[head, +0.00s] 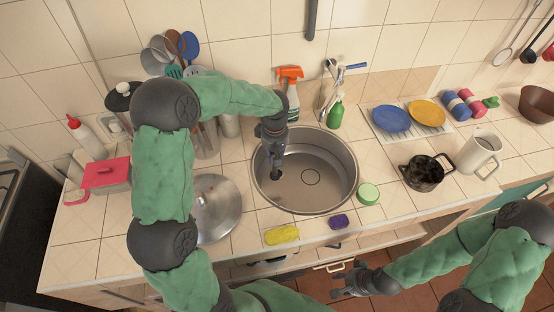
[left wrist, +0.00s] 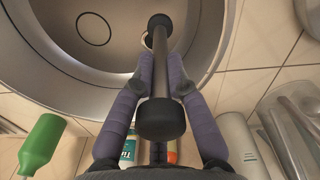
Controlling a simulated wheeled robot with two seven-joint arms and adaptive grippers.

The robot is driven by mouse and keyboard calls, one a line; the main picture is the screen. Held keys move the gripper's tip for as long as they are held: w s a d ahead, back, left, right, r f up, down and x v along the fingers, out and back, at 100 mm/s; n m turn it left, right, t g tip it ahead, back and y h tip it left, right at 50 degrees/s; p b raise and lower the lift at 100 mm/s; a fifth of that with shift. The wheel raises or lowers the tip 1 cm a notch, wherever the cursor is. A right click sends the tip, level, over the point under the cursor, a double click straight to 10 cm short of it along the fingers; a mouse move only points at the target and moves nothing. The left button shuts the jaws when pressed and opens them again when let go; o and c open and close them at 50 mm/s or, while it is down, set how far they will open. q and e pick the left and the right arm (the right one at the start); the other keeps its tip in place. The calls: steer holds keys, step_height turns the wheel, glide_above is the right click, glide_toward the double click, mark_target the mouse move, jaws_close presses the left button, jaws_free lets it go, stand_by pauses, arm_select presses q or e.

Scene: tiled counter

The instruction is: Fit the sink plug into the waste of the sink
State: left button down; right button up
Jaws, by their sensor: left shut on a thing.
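The round steel sink (head: 335,192) is set into the counter, and its waste shows as a dark ring (head: 311,176) in the floor of the bowl. The waste also shows at the upper left of the left wrist view (left wrist: 94,28). My left gripper (head: 274,158) reaches down into the left side of the bowl. It is shut on a dark rod-shaped plug (left wrist: 160,118) with a thick knob at each end. The plug's lower end (head: 276,175) is left of the waste, apart from it. My right gripper (head: 345,280) is open and empty in front of the counter.
A yellow sponge (head: 282,235), a purple sponge (head: 339,221) and a green round tub (head: 368,193) lie along the sink's front edge. An orange spray bottle (head: 291,90) and a green bottle (head: 335,115) stand behind it. A pan lid (head: 216,207) lies left.

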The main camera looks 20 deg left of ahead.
arm_select(q)
steer(key=w+a+f+b, duration=0.2)
steer(key=w+f, duration=0.5)
steer(key=f, duration=0.3)
steer(key=shift+a, duration=0.15)
steer(key=shift+f, duration=0.15)
steer(key=c, duration=1.2)
jaws_free()
steer(key=shift+c, duration=0.2)
steer(key=shift+s, duration=0.1)
